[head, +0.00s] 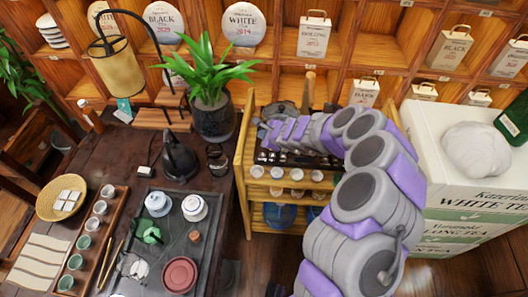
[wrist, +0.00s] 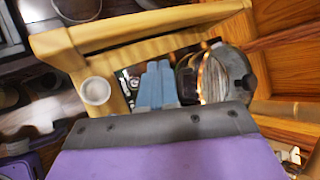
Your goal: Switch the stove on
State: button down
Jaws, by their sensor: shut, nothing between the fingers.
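My gripper (head: 268,129) reaches over the wooden cart (head: 243,150) in the head view. Its blue-grey fingers show in the wrist view (wrist: 156,85), pressed together and empty, pointing down into the cart's top. A round metal vessel (wrist: 236,72) stands just right of the fingers in the wrist view, with a bright orange-white streak at its left edge. I cannot tell whether the streak is flame or reflection. A dark metal item (head: 284,107) lies behind my gripper in the head view. I cannot make out the stove or its switch clearly; my arm and gripper cover much of the cart top.
Several small white cups (head: 277,173) line the cart's front. A dark tea table (head: 145,180) with a black kettle (head: 180,158) and potted plant (head: 212,115) stands left. White tea boxes (head: 450,160) stand right. Shelves (head: 270,40) close off the back.

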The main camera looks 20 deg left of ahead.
aim_at(263, 156)
jog(key=shift+f, duration=0.1)
notch_tip(263, 156, down, 8)
jog(key=b, duration=0.5)
jog(key=shift+b, duration=0.3)
jog(key=shift+f+b, duration=0.3)
jog(key=shift+f, duration=0.05)
jog(key=shift+s+f+b, duration=0.1)
jog(key=shift+f+b, duration=0.45)
jog(key=shift+b, duration=0.4)
dwell(2.0)
dwell(0.3)
jog(key=shift+r+p, duration=0.35)
jog(key=shift+r, duration=0.35)
jog(key=shift+r, duration=0.1)
jog(key=shift+r+p, duration=1.65)
jog(key=shift+r, duration=0.75)
